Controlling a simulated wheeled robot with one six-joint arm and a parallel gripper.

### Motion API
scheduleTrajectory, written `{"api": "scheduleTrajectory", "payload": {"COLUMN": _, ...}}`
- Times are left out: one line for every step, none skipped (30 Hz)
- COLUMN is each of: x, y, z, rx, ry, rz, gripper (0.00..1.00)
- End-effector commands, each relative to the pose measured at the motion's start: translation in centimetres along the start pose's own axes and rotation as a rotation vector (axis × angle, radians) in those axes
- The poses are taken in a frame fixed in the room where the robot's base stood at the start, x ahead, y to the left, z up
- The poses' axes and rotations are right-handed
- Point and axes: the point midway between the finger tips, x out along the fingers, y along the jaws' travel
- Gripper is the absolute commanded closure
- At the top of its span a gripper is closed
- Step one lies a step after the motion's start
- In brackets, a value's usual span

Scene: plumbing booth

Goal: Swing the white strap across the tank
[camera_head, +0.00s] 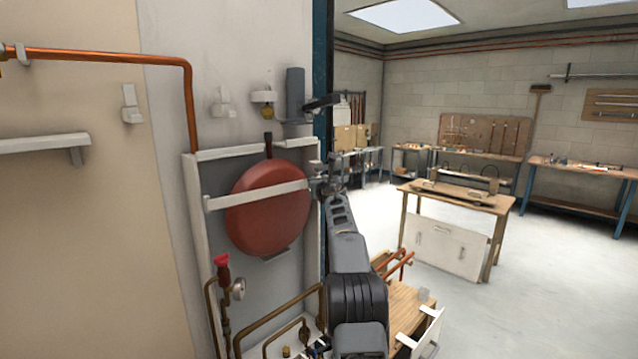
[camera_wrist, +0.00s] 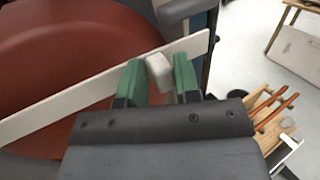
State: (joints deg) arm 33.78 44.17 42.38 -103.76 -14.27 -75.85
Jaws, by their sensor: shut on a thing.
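The red tank (camera_head: 266,226) is a round vessel in a white frame on the wall. The white strap (camera_head: 258,196) lies across the front of the tank, from a pivot on the left to the right side of the frame, rising slightly to the right. In the wrist view the strap (camera_wrist: 60,108) crosses the tank (camera_wrist: 70,50) diagonally. My gripper (camera_wrist: 158,80) has green fingers shut on a pale block-shaped grip (camera_wrist: 158,72) near the strap's right end. In the head view my gripper (camera_head: 326,185) is at the frame's right edge, its fingertips too small to make out.
A red-handled valve (camera_head: 222,268) and gauge with copper pipes stand below the tank. A grey cylinder (camera_head: 295,94) is above it. A wooden bench with copper pipes (camera_head: 412,312) is at lower right. A worktable (camera_head: 455,198) stands farther back on open floor.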

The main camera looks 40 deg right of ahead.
Motion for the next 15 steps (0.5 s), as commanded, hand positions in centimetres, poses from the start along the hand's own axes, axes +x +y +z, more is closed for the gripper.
{"api": "scheduleTrajectory", "payload": {"x": -0.1, "y": -0.54, "z": 0.17, "rx": 0.0, "ry": -0.003, "rz": -0.011, "gripper": 1.0}}
{"api": "scheduleTrajectory", "payload": {"x": -0.12, "y": -0.66, "z": 0.17, "rx": 0.0, "ry": -0.003, "rz": -0.012, "gripper": 1.0}}
{"api": "scheduleTrajectory", "payload": {"x": -0.14, "y": -0.8, "z": 0.17, "rx": 0.0, "ry": -0.003, "rz": -0.014, "gripper": 1.0}}
{"api": "scheduleTrajectory", "payload": {"x": -0.16, "y": -0.91, "z": 0.17, "rx": 0.0, "ry": -0.004, "rz": -0.015, "gripper": 1.0}}
{"api": "scheduleTrajectory", "payload": {"x": -0.18, "y": -1.0, "z": 0.18, "rx": 0.0, "ry": -0.004, "rz": -0.017, "gripper": 1.0}}
{"api": "scheduleTrajectory", "payload": {"x": -0.2, "y": -1.12, "z": 0.18, "rx": 0.0, "ry": -0.004, "rz": -0.018, "gripper": 1.0}}
{"api": "scheduleTrajectory", "payload": {"x": -0.21, "y": -1.19, "z": 0.19, "rx": 0.0, "ry": -0.004, "rz": -0.019, "gripper": 1.0}}
{"api": "scheduleTrajectory", "payload": {"x": -0.22, "y": -1.26, "z": 0.2, "rx": 0.0, "ry": -0.004, "rz": -0.02, "gripper": 1.0}}
{"api": "scheduleTrajectory", "payload": {"x": -0.24, "y": -1.32, "z": 0.21, "rx": -0.001, "ry": -0.004, "rz": -0.021, "gripper": 1.0}}
{"api": "scheduleTrajectory", "payload": {"x": -0.25, "y": -1.36, "z": 0.21, "rx": -0.001, "ry": -0.004, "rz": -0.022, "gripper": 1.0}}
{"api": "scheduleTrajectory", "payload": {"x": -0.25, "y": -1.39, "z": 0.22, "rx": -0.001, "ry": -0.004, "rz": -0.022, "gripper": 0.69}}
{"api": "scheduleTrajectory", "payload": {"x": -0.26, "y": -1.42, "z": 0.23, "rx": -0.001, "ry": -0.004, "rz": -0.023, "gripper": 0.65}}
{"api": "scheduleTrajectory", "payload": {"x": -0.26, "y": -1.4, "z": 0.24, "rx": -0.001, "ry": -0.004, "rz": -0.022, "gripper": 0.62}}
{"api": "scheduleTrajectory", "payload": {"x": -0.25, "y": -1.36, "z": 0.24, "rx": -0.001, "ry": -0.004, "rz": -0.022, "gripper": 0.6}}
{"api": "scheduleTrajectory", "payload": {"x": -0.24, "y": -1.28, "z": 0.24, "rx": -0.001, "ry": -0.004, "rz": -0.021, "gripper": 0.56}}
